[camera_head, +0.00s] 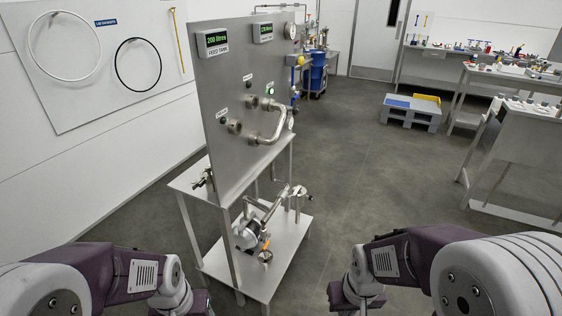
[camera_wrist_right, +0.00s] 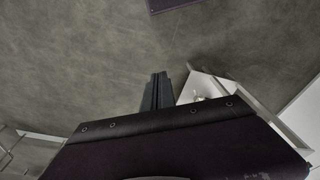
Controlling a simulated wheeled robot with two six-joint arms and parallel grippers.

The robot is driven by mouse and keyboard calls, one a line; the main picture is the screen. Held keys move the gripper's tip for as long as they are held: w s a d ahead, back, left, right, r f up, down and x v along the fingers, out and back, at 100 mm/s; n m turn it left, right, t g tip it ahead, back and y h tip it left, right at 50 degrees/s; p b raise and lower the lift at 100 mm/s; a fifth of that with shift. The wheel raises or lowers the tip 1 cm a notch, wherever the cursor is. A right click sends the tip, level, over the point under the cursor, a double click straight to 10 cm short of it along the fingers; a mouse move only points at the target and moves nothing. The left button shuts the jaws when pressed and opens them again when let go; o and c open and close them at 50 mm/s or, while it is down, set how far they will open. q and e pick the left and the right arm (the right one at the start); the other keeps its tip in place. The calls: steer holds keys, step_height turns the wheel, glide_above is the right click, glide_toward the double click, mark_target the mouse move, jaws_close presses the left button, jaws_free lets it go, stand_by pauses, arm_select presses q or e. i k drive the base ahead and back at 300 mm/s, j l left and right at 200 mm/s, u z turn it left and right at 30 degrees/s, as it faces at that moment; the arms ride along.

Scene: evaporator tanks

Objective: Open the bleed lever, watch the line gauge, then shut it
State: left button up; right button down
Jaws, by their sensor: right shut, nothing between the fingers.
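A grey upright panel (camera_head: 222,95) on a metal stand carries two digital displays, the left one reading "200 litres" (camera_head: 216,40). A small round gauge (camera_head: 290,31) sits at its top right edge, and another dial (camera_head: 291,122) shows beside the bent pipe; their needles are too small to read. An orange lever (camera_head: 266,243) shows by the pump (camera_head: 247,233) on the lower shelf. I cannot tell which part is the bleed lever. My right gripper (camera_wrist_right: 158,90) is shut and empty, apart from the stand. My left arm shows at lower left, its fingers out of view.
The stand's lower shelf (camera_head: 285,262) is close in front, between my arms. A blue drum (camera_head: 318,72) stands behind the panel. A grey pallet (camera_head: 410,113) and workbenches (camera_head: 510,77) are to the right. The floor (camera_head: 375,180) right of the stand is clear.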

mark_target(266, 244)
steer(key=i+j+z, duration=0.15)
steer(key=j, duration=0.2)
steer(key=i+j+z, duration=0.1)
steer(key=j, duration=0.25)
steer(key=i+j+z, duration=0.15)
steer(key=j, duration=0.25)
steer(key=i, duration=0.1)
